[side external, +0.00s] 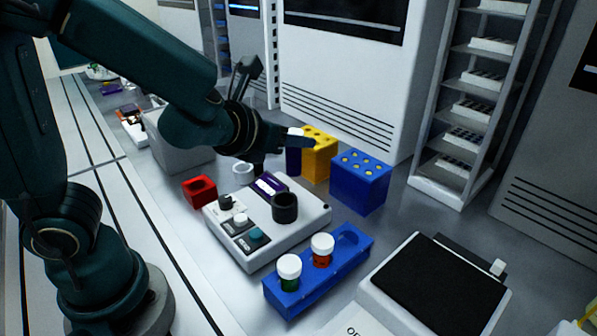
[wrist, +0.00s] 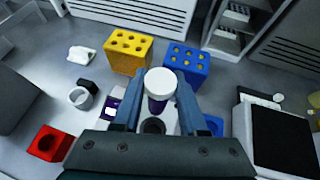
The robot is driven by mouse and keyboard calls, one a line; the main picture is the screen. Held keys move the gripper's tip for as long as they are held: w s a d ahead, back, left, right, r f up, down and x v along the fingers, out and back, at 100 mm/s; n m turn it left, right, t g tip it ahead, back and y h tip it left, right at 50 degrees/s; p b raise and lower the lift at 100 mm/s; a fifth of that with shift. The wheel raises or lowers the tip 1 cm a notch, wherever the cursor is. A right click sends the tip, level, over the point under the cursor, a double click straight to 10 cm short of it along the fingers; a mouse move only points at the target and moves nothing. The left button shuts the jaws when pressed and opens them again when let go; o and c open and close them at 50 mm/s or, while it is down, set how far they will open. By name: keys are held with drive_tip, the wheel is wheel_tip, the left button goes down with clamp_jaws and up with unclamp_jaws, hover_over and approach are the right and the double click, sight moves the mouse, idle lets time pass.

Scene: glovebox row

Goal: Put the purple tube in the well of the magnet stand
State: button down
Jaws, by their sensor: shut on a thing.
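The purple tube (wrist: 157,105) has a white cap and is held upright between the two fingers of my gripper (wrist: 159,95). In the side view the tube (side external: 293,161) hangs from my gripper (side external: 296,142), above the bench and in front of the yellow block. A small red block (side external: 199,191) with a single dark well stands on the bench left of the white device; it looks like the magnet stand, though no label shows. In the wrist view the red block (wrist: 50,143) is at the lower left, well apart from the tube, its well empty.
A white device (side external: 248,247) with buttons and a black cup (side external: 285,207) sits near my gripper. Yellow (side external: 319,155) and blue (side external: 360,184) holed blocks stand behind. A blue rack (side external: 332,274) holds green and red tubes. A black-topped device (side external: 440,285) is at right.

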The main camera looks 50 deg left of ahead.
drive_tip(key=w+a+r+n+g+y, duration=0.4)
drive_tip(key=a+r+n+g+y, duration=0.25)
drive_tip(key=a+n+y, duration=0.35)
drive_tip(key=s+a+f+n+g+h, duration=0.1)
drive_tip(key=s+a+f+n+g, duration=0.2)
drive_tip(key=a+f+n+g, duration=0.5)
drive_tip(key=shift+m, duration=0.3)
drive_tip(key=shift+s+a+f, duration=0.1)
drive_tip(key=shift+a+f, duration=0.15)
drive_tip(key=shift+f, duration=1.45)
drive_tip(key=shift+s+a+f, duration=0.1)
drive_tip(key=shift+a+f, duration=0.2)
drive_tip(key=shift+f, duration=1.45)
drive_tip(key=shift+s+a+f, duration=0.1)
drive_tip(key=shift+a+f, duration=0.15)
drive_tip(key=shift+f, duration=1.45)
drive_tip(key=shift+f, duration=0.1)
drive_tip(key=shift+c, duration=2.2)
unclamp_jaws()
